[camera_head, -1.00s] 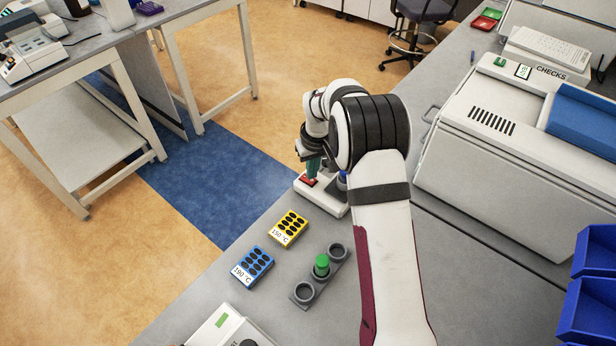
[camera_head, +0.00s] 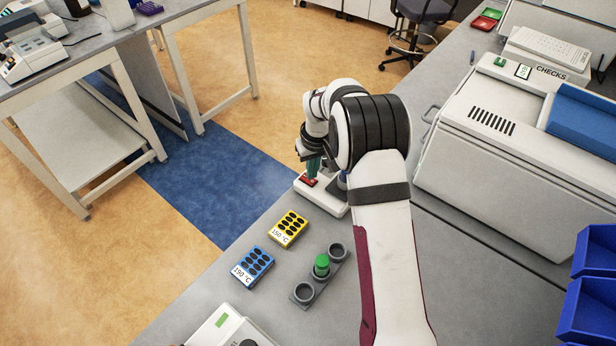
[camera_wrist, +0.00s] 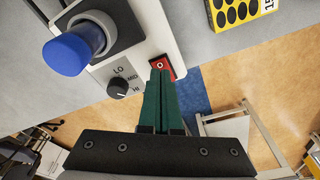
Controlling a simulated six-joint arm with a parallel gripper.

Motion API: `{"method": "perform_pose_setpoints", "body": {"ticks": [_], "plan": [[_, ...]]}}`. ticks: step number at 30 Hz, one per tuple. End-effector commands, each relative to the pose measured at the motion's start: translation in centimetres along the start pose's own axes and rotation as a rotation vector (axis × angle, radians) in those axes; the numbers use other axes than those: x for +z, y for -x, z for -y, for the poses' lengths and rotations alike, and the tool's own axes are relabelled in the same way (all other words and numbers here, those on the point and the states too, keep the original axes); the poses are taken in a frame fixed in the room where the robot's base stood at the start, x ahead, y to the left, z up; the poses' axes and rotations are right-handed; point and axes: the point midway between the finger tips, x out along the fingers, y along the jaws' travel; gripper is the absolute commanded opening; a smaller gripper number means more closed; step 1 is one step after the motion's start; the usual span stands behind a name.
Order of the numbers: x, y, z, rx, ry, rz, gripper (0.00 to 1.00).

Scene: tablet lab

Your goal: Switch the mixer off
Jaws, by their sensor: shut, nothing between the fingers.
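The mixer (camera_head: 333,207) is a white box on the bench, partly hidden by my arm in the head view. My gripper (camera_head: 311,176) is shut and empty. In the wrist view its green fingertips (camera_wrist: 160,74) are at the red switch and cover part of it. I cannot tell whether they touch it or which way the switch is set.
A yellow block (camera_head: 288,228) marked 150 °C and a blue block (camera_head: 252,267) marked 190 °C lie nearer on the bench. Beside them is a grey rack (camera_head: 320,289) with a green-capped tube. A large white machine (camera_head: 480,150) stands at right. The bench edge is close on the left.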

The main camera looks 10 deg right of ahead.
Motion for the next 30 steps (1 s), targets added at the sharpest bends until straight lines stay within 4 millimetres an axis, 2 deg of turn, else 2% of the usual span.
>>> {"method": "perform_pose_setpoints", "body": {"ticks": [15,28,30], "plan": [[-0.8,5.5,0.0,0.0,0.0,-0.001,0.0],[-0.8,5.7,0.0,0.0,0.0,0.0,0.0],[-0.6,6.3,0.1,-0.002,-0.011,0.0,0.0]]}}
